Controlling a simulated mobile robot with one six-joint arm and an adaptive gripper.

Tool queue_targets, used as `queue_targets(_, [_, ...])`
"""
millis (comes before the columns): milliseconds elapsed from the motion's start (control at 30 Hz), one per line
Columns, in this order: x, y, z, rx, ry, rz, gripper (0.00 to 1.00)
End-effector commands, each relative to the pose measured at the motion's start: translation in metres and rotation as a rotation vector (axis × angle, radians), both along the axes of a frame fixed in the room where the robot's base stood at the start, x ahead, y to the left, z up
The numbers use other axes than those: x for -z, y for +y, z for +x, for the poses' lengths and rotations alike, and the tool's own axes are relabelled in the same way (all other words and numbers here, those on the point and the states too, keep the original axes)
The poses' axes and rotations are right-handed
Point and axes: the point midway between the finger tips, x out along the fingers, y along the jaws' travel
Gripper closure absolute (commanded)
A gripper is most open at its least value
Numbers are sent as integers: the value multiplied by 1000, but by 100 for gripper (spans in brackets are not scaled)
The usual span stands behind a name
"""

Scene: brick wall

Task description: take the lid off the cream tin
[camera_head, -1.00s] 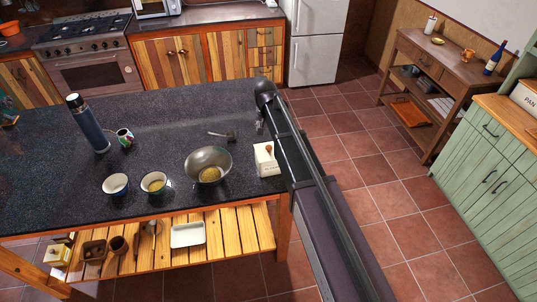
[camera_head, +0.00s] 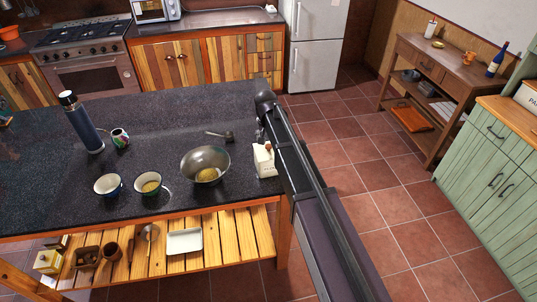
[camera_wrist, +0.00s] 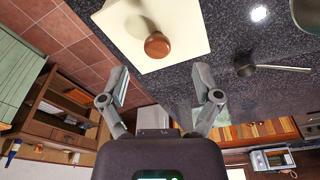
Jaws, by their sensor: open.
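The cream tin (camera_head: 265,164) stands upright on the dark stone counter, right of the metal bowl and close to my arm. Its square cream lid (camera_wrist: 185,28) with a round brown knob (camera_wrist: 157,46) fills the upper middle of the wrist view. The lid appears to sit on the tin, and the tin's sides are mostly hidden from the wrist camera. My gripper (camera_wrist: 160,98) is open and empty, its fingers spread wide. In the wrist picture, the knob lies above the gap between the fingertips, apart from them.
A metal bowl (camera_head: 205,157) with yellow contents stands left of the tin, a dark ladle (camera_head: 222,134) behind it. Two cups (camera_head: 108,185) (camera_head: 148,179), a patterned mug (camera_head: 120,138) and a tall blue flask (camera_head: 80,124) stand farther left. The counter's right edge is beside my arm.

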Motion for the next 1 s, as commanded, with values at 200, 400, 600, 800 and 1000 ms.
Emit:
queue_targets(200, [0, 0, 0, 0, 0, 0, 18])
queue_targets(400, [1, 0, 0, -1, 0, 0, 18])
queue_targets(600, [9, 0, 1, -1, 0, 0, 18])
queue_targets(800, [25, -2, 3, 0, 0, 0, 18])
queue_targets(1000, [40, -3, 6, -1, 0, 0, 18])
